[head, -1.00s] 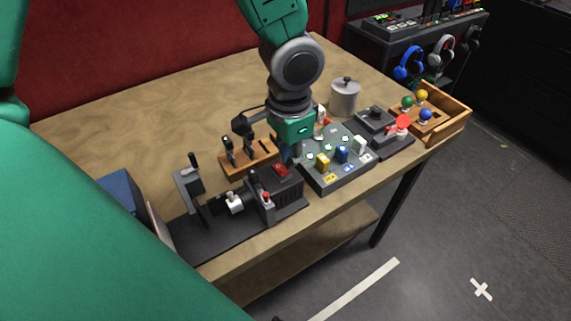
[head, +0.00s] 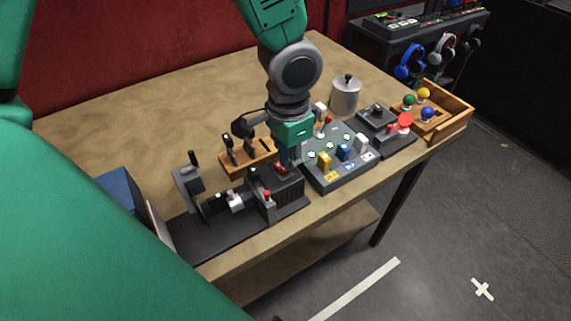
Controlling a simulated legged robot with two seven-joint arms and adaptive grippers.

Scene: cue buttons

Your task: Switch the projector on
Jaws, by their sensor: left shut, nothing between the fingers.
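The projector (head: 290,194) is a dark ribbed box on a black base plate (head: 215,236) near the table's front edge. Its front parts, with a silver knob and a small red-topped post (head: 267,196), reach out to the left. A red switch (head: 281,167) sits on top of the box and is mostly hidden by my left gripper. My left gripper (head: 284,165) is shut and empty, pointing down at the switch. I cannot tell whether the fingertips touch it or which way the switch is tipped. My right gripper is not in view.
A grey button console (head: 335,182) with yellow, blue and white levers stands close on the right. A wooden rack (head: 236,168) with black-handled pieces is behind the projector. A pot (head: 345,95), a box with a red button (head: 404,121) and a wooden tray (head: 458,122) stand farther right.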

